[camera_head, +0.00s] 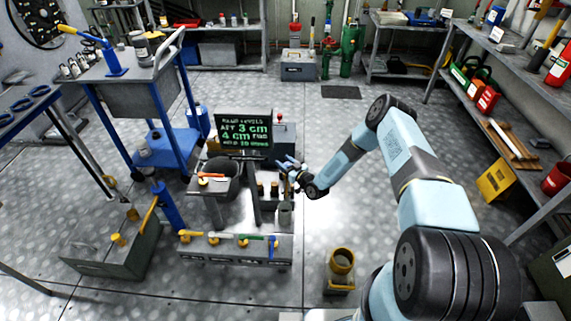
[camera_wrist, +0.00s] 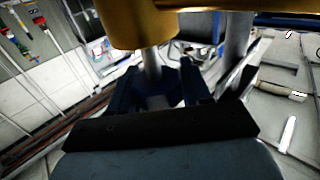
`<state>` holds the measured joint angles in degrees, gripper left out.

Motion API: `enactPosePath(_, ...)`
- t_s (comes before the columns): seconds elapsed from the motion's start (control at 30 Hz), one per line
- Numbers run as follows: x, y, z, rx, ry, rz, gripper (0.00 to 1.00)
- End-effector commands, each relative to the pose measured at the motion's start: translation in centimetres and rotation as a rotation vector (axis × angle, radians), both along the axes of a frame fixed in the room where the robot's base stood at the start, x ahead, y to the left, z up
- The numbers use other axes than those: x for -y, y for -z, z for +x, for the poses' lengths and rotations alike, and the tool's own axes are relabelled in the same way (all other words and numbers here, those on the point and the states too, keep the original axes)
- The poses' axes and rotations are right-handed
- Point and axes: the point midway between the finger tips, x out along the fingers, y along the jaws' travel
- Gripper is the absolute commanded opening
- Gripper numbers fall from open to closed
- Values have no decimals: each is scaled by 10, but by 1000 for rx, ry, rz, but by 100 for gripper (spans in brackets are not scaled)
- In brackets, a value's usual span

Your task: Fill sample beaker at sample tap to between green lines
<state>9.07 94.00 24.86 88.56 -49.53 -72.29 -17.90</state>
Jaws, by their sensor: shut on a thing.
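My gripper (camera_head: 290,170) is at the central bench, just right of the dark sign. The wrist view shows its dark fingers (camera_wrist: 155,88) shut on a pale stem-like part (camera_wrist: 151,65) below a large brass-coloured body (camera_wrist: 138,22). I cannot tell whether this part belongs to a tap. A small grey cylinder (camera_head: 285,215) stands below the gripper in the head view; it may be the sample beaker. I see no green lines or liquid on it. The sample tap cannot be clearly identified.
A grey box with coloured levers (camera_head: 235,248) is in front. A brass cup on a stand (camera_head: 341,266) is on the floor at right. A blue-framed cart (camera_head: 150,95) stands left.

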Motion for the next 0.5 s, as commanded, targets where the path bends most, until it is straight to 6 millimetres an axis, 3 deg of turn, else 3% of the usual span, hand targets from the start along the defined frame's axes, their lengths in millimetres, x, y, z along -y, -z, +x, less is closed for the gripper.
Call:
enactPosePath(0.2, 0, -2, 2, 4, 1, 1, 18)
enactPosePath(0.23, 0, -2, 2, 4, 1, 1, 51)
enactPosePath(0.4, 0, -1, 1, 2, 0, 1, 67)
enactPosePath(0.5, 0, -1, 1, 2, -1, 1, 69)
